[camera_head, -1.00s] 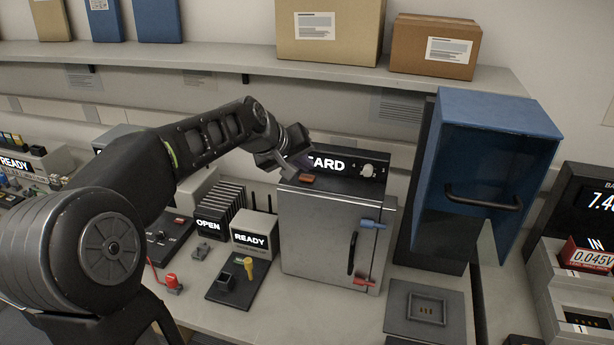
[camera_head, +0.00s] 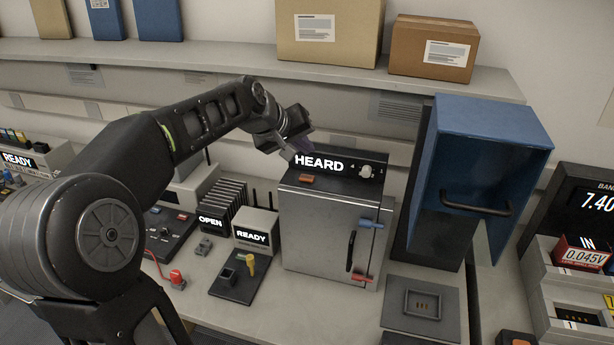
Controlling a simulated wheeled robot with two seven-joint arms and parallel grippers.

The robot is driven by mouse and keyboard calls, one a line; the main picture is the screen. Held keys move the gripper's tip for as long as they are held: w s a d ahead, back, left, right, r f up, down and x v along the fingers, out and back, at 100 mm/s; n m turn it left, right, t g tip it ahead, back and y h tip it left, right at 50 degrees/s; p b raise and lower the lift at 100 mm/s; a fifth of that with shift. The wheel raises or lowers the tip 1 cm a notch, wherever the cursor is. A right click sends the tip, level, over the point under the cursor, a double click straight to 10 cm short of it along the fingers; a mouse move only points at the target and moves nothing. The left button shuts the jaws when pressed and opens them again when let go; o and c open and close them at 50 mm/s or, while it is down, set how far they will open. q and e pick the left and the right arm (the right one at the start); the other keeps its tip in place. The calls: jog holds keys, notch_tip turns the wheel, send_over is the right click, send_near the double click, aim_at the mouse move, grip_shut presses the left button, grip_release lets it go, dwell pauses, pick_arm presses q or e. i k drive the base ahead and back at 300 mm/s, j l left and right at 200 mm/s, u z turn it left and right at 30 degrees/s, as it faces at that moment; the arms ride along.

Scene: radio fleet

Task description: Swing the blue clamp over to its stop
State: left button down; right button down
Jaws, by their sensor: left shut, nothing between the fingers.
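The blue clamp (camera_head: 369,224) is on the upper right of the front of a grey metal box (camera_head: 318,235), lying roughly level across the door edge. A red clamp (camera_head: 362,279) sits lower on the same edge. My left gripper (camera_head: 297,155) is above the back left of the box, beside the HEARD display (camera_head: 319,163). It is shut and empty, apart from the blue clamp and higher than it. My right gripper is out of view.
A dark door handle (camera_head: 351,251) stands out from the box front. A blue hood (camera_head: 478,165) with a black handle stands to the right. READY (camera_head: 252,236) and OPEN (camera_head: 211,222) displays are left of the box. A shelf (camera_head: 230,60) with cartons runs above.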

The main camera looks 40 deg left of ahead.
aim_at(363, 224)
jog(key=k, duration=1)
